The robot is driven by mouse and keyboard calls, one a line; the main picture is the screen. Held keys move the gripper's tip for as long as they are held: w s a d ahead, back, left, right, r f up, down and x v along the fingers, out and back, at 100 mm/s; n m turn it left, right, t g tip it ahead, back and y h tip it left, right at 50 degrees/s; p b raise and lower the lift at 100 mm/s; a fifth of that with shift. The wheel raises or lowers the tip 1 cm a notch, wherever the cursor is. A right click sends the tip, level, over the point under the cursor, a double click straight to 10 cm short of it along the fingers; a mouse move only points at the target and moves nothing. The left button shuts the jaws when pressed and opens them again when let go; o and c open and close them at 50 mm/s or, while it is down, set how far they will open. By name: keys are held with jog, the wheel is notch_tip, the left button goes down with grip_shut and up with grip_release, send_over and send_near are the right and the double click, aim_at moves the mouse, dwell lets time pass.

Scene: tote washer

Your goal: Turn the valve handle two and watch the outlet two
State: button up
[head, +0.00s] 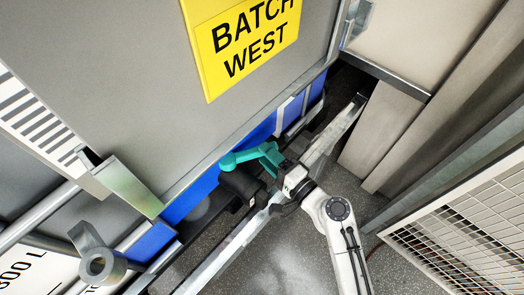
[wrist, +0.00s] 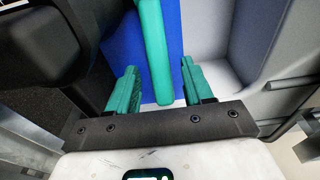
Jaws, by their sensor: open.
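A teal valve handle (wrist: 155,50) reaches down between my gripper's two teal fingers in the wrist view. Its free end sits in the gap, with space visible on both sides. My gripper (wrist: 159,72) is open around it, not closed on it. In the head view the teal handle (head: 232,160) shows beside a black fitting (head: 240,186), low along the grey machine. My gripper (head: 270,158) meets it from the right, and the similar teal colours blend there. I cannot tell which valve number this is. No outlet can be clearly made out.
A grey panel with a yellow BATCH WEST sign (head: 242,42) stands above. A grey lever with a round hub (head: 95,262) is at lower left. A metal rail (head: 225,258) runs beneath my gripper. A white grille (head: 470,232) stands right, with speckled floor between.

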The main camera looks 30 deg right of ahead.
jog(key=s+d+b, duration=0.1)
jog(key=s+b, duration=0.1)
jog(key=s, duration=0.5)
jog(key=shift+s+d, duration=0.25)
jog(key=shift+s, duration=0.15)
